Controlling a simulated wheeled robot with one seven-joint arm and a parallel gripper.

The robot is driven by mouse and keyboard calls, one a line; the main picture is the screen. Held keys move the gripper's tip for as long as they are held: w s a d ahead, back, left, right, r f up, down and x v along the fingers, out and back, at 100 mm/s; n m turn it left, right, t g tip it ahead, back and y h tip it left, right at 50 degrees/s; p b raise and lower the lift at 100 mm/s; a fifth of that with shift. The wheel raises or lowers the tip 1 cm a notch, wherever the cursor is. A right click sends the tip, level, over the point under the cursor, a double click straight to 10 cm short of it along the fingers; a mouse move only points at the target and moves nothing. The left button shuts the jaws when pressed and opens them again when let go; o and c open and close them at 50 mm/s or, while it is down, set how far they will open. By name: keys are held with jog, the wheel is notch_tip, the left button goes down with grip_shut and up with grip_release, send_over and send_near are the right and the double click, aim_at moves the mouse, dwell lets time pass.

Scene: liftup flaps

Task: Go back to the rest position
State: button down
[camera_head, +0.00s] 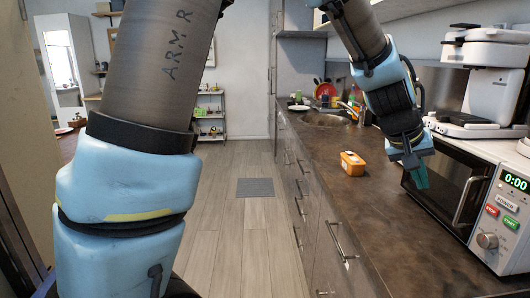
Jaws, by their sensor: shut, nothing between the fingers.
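My gripper (420,180) hangs at the right of the head view, its teal fingers pointing down. It is shut and empty. It is in front of the upper left part of the microwave (461,197), near that appliance's front. I cannot tell whether it touches the microwave. My own thick arm link fills the left of the view.
The brown counter (345,208) runs away along the right, above grey drawers. An orange container (352,163) stands on it, left of my gripper. A white appliance (482,85) sits above the microwave. A sink (325,118) lies farther back. The wooden floor (231,219) is clear around a grey mat (256,187).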

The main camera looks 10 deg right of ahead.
jog(key=w+a+f+n+t+y, duration=0.1)
jog(key=w+a+f+n+y, duration=0.3)
jog(key=a, duration=0.9)
jog(key=w+a+f+m, duration=0.15)
jog(key=w+a, duration=0.45)
jog(key=a, duration=0.7)
jog(key=s+a+f+n+y, duration=0.1)
jog(key=s+a+f, duration=0.1)
jog(key=a, duration=0.8)
jog(key=s+a+f+n+y, duration=0.1)
jog(key=s+a+n, duration=0.1)
jog(key=a, duration=0.7)
jog(key=shift+s+a+f+g+y, duration=0.3)
jog(key=shift+s+a+f+g, duration=0.1)
jog(key=shift+s, duration=0.3)
jog(key=shift+d, duration=0.1)
